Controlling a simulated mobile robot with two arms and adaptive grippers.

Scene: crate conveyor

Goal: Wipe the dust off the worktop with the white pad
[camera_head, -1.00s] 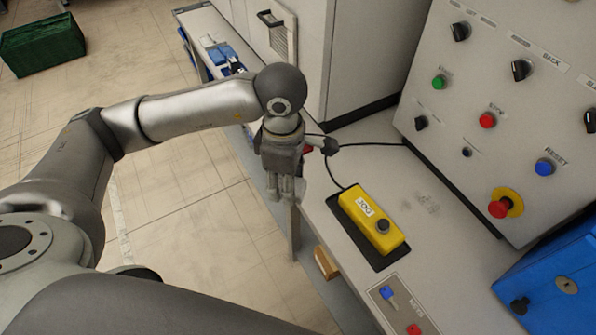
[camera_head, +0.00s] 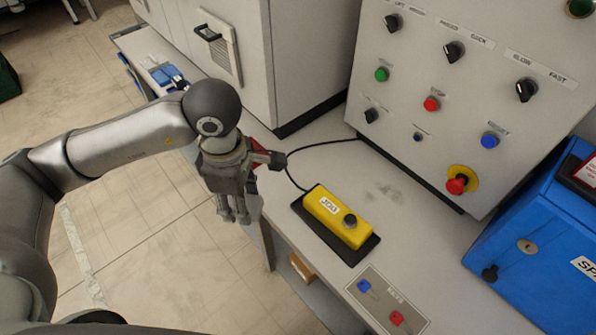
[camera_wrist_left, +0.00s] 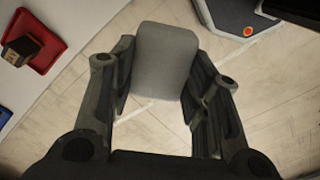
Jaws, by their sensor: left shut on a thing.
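My left gripper (camera_head: 237,217) hangs beside the front edge of the pale worktop (camera_head: 308,249), over the floor. In the left wrist view its fingers (camera_wrist_left: 160,95) are shut on a pale grey-white pad (camera_wrist_left: 167,62). A grey dust smudge (camera_head: 384,192) lies on the worktop between the yellow box and the control panel. My right gripper is not in view.
A yellow push-button box (camera_head: 322,207) sits on a black mat, its cable running back. The control panel (camera_head: 400,140) stands behind the dust, a blue case (camera_head: 540,215) to the right. A red tray (camera_wrist_left: 45,55) shows in the left wrist view.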

